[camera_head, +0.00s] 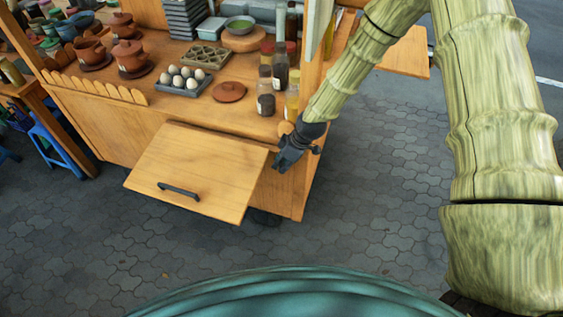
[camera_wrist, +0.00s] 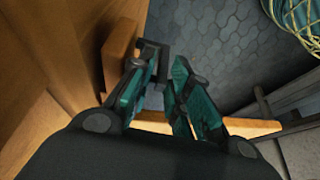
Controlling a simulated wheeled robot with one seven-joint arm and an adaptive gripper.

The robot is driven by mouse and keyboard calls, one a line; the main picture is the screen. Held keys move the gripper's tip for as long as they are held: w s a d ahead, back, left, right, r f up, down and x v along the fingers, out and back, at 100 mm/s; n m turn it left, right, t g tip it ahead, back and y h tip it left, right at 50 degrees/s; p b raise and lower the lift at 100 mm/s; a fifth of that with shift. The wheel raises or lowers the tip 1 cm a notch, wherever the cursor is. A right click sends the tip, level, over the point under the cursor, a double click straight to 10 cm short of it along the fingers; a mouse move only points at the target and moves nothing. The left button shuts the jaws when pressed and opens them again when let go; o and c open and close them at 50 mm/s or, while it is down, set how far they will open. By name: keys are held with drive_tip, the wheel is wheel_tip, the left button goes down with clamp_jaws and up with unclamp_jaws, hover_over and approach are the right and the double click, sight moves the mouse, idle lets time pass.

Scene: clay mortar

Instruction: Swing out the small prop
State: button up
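The wooden cart has a hinged panel (camera_head: 195,165) on its front, tilted outward, with a black handle (camera_head: 179,190). My gripper (camera_head: 281,163) is low at the cart's corner, just right of the panel's right edge. In the wrist view a short upright wooden piece (camera_wrist: 121,50), which may be the small prop, stands by the cart wall, left of my gripper (camera_wrist: 163,68). The teal fingers are apart, with a gap between them. A dark fitting lies at the left fingertip; whether it touches the wooden piece I cannot tell. The panel's edge (camera_wrist: 215,127) passes behind the fingers.
The cart top (camera_head: 165,50) holds clay pots (camera_head: 131,58), a tray of eggs (camera_head: 184,80), a brown lid (camera_head: 229,91) and bottles (camera_head: 280,70) near the corner above my gripper. A blue stool (camera_head: 55,145) stands at left. The paved floor (camera_head: 370,190) to the right is clear.

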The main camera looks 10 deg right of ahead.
drive_tip(key=shift+f, duration=0.2)
drive_tip(key=shift+c, duration=0.2)
clamp_jaws()
drive_tip(key=shift+a, duration=0.1)
